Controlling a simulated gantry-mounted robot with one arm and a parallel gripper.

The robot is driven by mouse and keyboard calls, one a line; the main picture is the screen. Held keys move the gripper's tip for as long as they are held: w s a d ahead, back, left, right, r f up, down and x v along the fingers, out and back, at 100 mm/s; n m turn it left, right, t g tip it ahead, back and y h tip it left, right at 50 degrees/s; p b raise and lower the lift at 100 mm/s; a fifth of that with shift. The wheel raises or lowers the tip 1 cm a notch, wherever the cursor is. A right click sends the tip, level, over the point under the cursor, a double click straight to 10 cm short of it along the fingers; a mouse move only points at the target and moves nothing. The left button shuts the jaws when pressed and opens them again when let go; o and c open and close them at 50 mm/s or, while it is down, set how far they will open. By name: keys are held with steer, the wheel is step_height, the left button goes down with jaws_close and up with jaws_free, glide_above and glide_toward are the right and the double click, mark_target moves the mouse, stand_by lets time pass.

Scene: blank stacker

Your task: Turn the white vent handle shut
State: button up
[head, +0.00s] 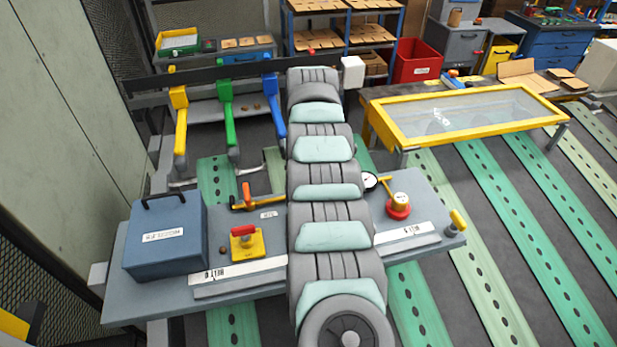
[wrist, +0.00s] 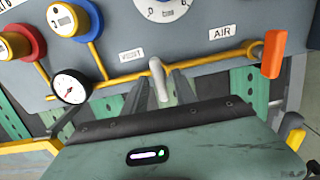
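The white vent handle (wrist: 157,80) shows in the wrist view as a pale, rounded lever standing between the two fingers of my gripper (wrist: 161,83). The fingers are apart, one on each side of it, with narrow gaps that make contact hard to judge. A small label (wrist: 131,54) lies beside it, too small to read surely. In the head view my own arm hides the handle and my fingers.
An orange-handled valve (wrist: 271,55) labelled AIR sits right in the wrist view. A gauge (wrist: 70,87), a red-based knob (wrist: 22,43) and a blue-based knob (wrist: 68,20) are to the left. In the head view, a blue box (head: 165,238) stands at the panel's left end.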

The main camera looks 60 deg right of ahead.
step_height(320, 180, up, 11)
steer(key=p, duration=0.5)
steer(key=shift+f, duration=0.15)
stand_by(0.6)
